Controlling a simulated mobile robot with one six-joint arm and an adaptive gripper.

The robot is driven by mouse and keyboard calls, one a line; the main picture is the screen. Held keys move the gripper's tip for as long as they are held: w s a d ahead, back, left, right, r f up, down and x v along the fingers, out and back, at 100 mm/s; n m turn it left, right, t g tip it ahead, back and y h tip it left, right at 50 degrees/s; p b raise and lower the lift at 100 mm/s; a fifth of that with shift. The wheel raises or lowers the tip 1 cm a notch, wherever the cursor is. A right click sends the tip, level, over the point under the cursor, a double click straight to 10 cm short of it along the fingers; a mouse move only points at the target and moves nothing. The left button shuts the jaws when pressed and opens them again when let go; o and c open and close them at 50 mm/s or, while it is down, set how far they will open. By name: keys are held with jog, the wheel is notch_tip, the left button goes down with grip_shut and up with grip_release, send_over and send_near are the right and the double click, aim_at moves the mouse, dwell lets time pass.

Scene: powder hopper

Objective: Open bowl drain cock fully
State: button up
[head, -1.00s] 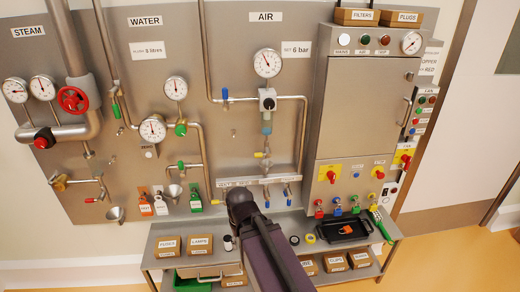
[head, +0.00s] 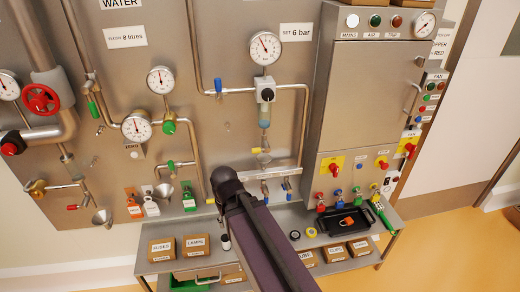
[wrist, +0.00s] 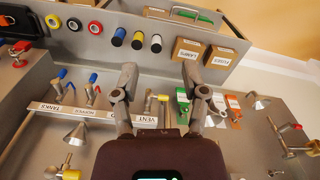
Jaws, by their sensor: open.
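The air unit's clear bowl (head: 264,116) hangs below the gauge in the head view. In the head view my arm's dark end is below the cock, and the fingers are hidden.
A labelled rail (head: 256,176) with blue-levered valves sits just below the cock; it also shows in the wrist view (wrist: 98,114). Green and orange tagged items (head: 188,196) hang to the left. The shelf (head: 215,244) below holds boxes, tape rolls and a black tray (head: 343,220).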

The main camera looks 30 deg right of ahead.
jog(key=shift+a, duration=0.3)
jog(key=shift+o, duration=0.8)
jog(key=shift+a, duration=0.1)
jog(key=w+d+n+h+b, duration=0.45)
jog(key=w+d+h, duration=0.4)
jog(key=w, duration=0.55)
jog(key=w+d+r+n+h+b, duration=0.2)
jog(key=w+r+h, duration=0.4)
jog(key=w, duration=0.5)
jog(key=shift+w+d+r+n+t+h+b, duration=0.2)
jog(key=shift+w+n+t+h+b, duration=0.15)
jog(key=shift+n+b, duration=0.4)
jog(key=shift+d+f, duration=0.1)
